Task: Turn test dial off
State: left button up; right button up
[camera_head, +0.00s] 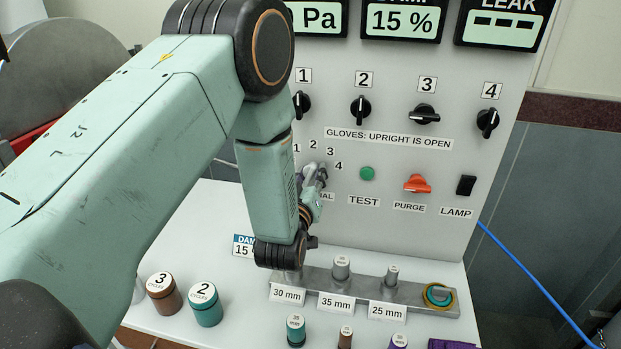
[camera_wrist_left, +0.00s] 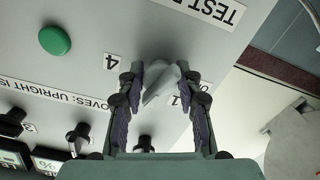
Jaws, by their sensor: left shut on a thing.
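The test dial is a grey knob (camera_wrist_left: 160,78) on the front panel, with the numbers 1 to 4 around its upper side. My left gripper (camera_head: 316,178) is at the dial, with its arm reaching across from the left. In the left wrist view its two fingers (camera_wrist_left: 160,95) stand on either side of the knob and are shut on it. The knob's narrow end points to the lower left in that view, between the visible 4 and 1. I cannot tell which number it points at. My right gripper is not in view.
The green test button (camera_head: 367,173), orange purge knob (camera_head: 417,184) and black lamp switch (camera_head: 466,185) are right of the dial. Several black glove knobs sit above. A metal block (camera_head: 405,292) and several small cylinders stand on the white table below. A blue cable (camera_head: 535,280) hangs at right.

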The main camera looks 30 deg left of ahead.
pick_arm(q)
jog(key=n+b, duration=0.2)
jog(key=n, duration=0.3)
jog(key=shift+n, duration=0.3)
jog(key=n+b, duration=0.2)
jog(key=n, duration=0.3)
jog(key=shift+n, duration=0.3)
jog(key=n+b, duration=0.3)
jog(key=n, duration=0.2)
jog(key=shift+f, duration=0.1)
jog(key=shift+s+n+b, duration=0.1)
jog(key=shift+n+b, duration=0.95)
jog(key=shift+n, duration=1.35)
jog(key=o, duration=1.1)
jog(key=shift+o, duration=0.2)
jog(key=shift+r, duration=0.2)
